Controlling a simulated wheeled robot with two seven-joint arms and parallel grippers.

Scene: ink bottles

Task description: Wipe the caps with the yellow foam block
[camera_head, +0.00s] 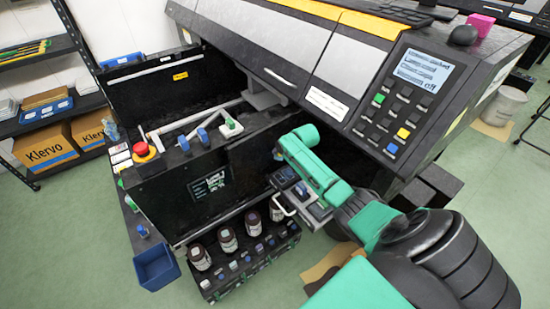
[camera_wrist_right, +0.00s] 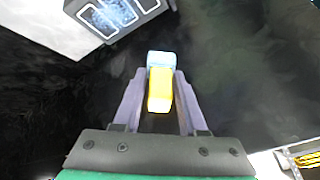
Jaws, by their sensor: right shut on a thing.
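My right gripper (camera_head: 279,153) is in front of the dark open bay of the printer. In the right wrist view my right gripper (camera_wrist_right: 160,92) is shut on the yellow foam block (camera_wrist_right: 160,92), which has a pale blue end; the block is not clear in the head view. Several dark ink bottles with pale labels (camera_head: 228,239) stand in a row in a black rack (camera_head: 228,284) at the lower middle. Small blue and white caps (camera_head: 233,265) sit along the rack's front. The gripper is above and apart from the bottles. My left gripper is not in view.
The large printer (camera_head: 262,50) overhangs the work area. A grey part with a handle (camera_head: 286,207) is below my wrist. Blue and white pieces (camera_head: 202,136) and a red button (camera_head: 142,149) are on the ledge. A blue bin (camera_head: 157,267) stands left of the rack.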

